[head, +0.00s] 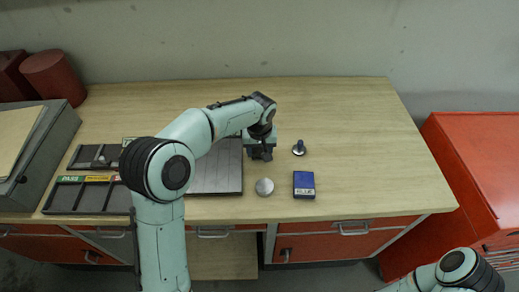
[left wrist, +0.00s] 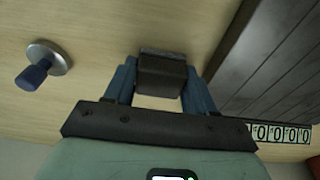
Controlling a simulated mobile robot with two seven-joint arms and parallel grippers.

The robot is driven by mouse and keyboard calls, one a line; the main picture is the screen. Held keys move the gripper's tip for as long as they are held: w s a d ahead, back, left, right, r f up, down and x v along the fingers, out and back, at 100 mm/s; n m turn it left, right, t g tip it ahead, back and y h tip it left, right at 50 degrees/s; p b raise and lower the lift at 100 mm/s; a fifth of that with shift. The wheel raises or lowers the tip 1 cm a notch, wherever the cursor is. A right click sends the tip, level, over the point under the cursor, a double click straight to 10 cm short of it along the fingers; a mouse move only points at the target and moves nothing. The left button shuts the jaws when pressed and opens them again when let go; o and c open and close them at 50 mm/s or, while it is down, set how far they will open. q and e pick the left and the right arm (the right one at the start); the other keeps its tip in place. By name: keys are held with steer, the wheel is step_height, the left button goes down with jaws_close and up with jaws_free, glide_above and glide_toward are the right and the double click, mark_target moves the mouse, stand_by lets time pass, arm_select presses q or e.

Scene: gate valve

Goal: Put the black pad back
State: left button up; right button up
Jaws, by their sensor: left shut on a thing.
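My left gripper (head: 262,152) is over the table, just right of the grey slatted panel. In the left wrist view its two blue-grey fingers (left wrist: 160,90) are shut on a dark block that looks like the black pad (left wrist: 162,75). In the head view the gripper and arm mostly hide this pad. I cannot tell whether it touches the table. Only part of my right arm shows at the lower right; its gripper is out of view.
A blue pad (head: 304,185) and a round metal disc (head: 264,187) lie near the front. A blue-handled stamp (head: 299,148) stands right of the gripper. The grey panel (head: 218,172) and labelled dark trays (head: 90,195) lie left. The table's right side is clear.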

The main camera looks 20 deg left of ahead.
arm_select(q)
steer(key=shift+w, duration=0.1)
steer(key=shift+f, duration=0.2)
steer(key=o, duration=1.2)
steer(key=shift+r, duration=0.2)
steer(key=shift+r, duration=0.3)
steer(key=r, duration=0.3)
steer(key=s+r, duration=0.1)
steer(key=r, duration=0.3)
steer(key=r+p, duration=0.1)
steer(key=r, duration=0.3)
steer(key=shift+s+d+r, duration=0.2)
steer(key=shift+s+d, duration=0.15)
steer(key=shift+d, duration=0.05)
arm_select(e)
steer(key=shift+w+r, duration=0.75)
steer(key=shift+w, duration=0.05)
steer(key=shift+s, duration=0.1)
